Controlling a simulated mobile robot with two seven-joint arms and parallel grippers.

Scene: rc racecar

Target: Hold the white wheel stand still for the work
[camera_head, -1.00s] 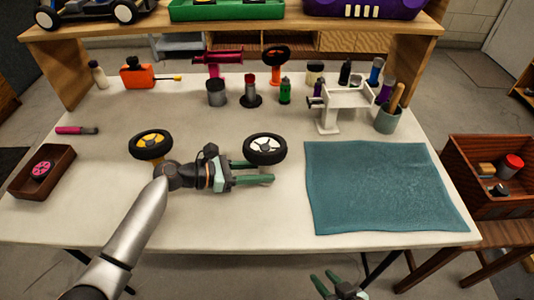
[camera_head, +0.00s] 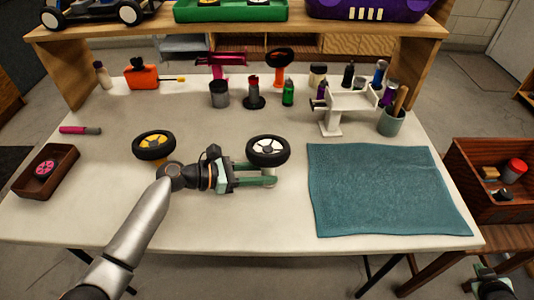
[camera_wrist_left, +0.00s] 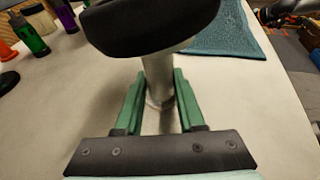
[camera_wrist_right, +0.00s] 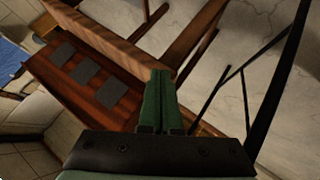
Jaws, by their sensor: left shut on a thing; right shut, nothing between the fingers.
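The white wheel stand is a pale post (camera_wrist_left: 160,85) with a black-tyred, white-hubbed wheel (camera_head: 268,150) on top. The wheel also shows in the left wrist view (camera_wrist_left: 150,25), hiding the top of the post. My left gripper (camera_head: 270,182) is shut on the post just below the wheel, with one green finger (camera_wrist_left: 132,103) on each side. The stand looks upright on the table. My right gripper (camera_head: 490,272) is off the table at the lower right. In the right wrist view its fingers (camera_wrist_right: 160,100) are together with nothing between them.
A yellow-hubbed wheel (camera_head: 153,145) stands left of my left gripper. A teal mat (camera_head: 385,190) lies to the right. A white bench tool (camera_head: 345,105), bottles and pots line the back. A wooden crate (camera_head: 490,165) sits at the right. The front table strip is clear.

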